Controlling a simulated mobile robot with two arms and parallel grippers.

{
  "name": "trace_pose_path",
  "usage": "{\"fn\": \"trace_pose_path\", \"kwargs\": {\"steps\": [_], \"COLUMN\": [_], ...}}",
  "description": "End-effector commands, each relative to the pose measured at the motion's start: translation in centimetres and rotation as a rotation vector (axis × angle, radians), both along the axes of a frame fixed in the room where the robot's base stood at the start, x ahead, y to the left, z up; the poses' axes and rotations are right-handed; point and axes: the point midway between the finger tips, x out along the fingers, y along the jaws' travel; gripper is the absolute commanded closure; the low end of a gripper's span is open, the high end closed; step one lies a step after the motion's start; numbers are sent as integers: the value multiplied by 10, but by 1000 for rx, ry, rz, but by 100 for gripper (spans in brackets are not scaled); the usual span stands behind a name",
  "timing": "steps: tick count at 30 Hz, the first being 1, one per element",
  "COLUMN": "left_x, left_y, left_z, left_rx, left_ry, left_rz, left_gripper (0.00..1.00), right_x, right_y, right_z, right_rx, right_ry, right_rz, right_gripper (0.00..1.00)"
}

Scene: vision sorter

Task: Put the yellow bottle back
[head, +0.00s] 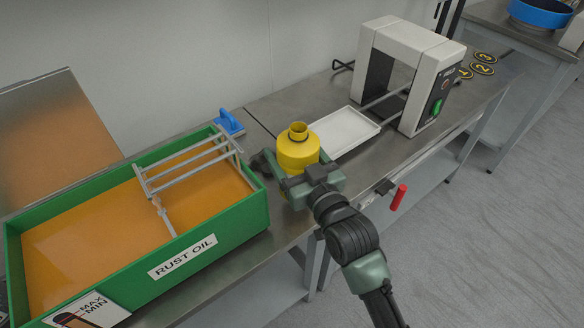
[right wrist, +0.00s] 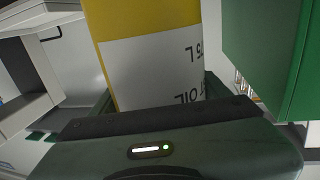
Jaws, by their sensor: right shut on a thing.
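The yellow bottle (head: 298,153) has an open round neck and stands upright at the right end of the green bin in the head view. My right gripper (head: 292,180) is shut around its body. In the right wrist view the yellow bottle (right wrist: 150,25) fills the middle, with a white label whose lettering is upside down, between the jaws of the right gripper (right wrist: 160,100). Whether the bottle's base touches the bench is hidden by the gripper. My left gripper is not in view.
A green bin (head: 235,215) marked RUST OIL holds orange liquid and a metal rack (head: 190,165). A white tray (head: 343,130) lies before a white arch-shaped machine (head: 445,75). A blue-handled brush (head: 229,122) lies behind. A red handle (head: 398,197) juts from the bench front.

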Motion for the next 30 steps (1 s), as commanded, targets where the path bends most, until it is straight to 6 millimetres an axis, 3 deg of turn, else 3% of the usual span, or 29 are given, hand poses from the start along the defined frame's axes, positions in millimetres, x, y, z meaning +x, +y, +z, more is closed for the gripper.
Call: {"fn": "trace_pose_path", "kwargs": {"steps": [11,24,25,27,30], "left_x": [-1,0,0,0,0], "left_y": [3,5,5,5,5], "left_z": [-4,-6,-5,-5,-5], "left_rx": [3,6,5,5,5], "left_ry": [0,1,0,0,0], "left_rz": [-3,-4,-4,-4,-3], "left_gripper": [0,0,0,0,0], "right_x": [0,0,0,0,0], "right_y": [0,0,0,0,0], "right_z": [-45,-52,-51,-51,-51], "right_rx": [-1,0,-1,-1,-1], "right_ry": [0,-1,0,0,0], "right_rz": [0,0,0,0,0], "right_gripper": [96,96,15,2,2]}}
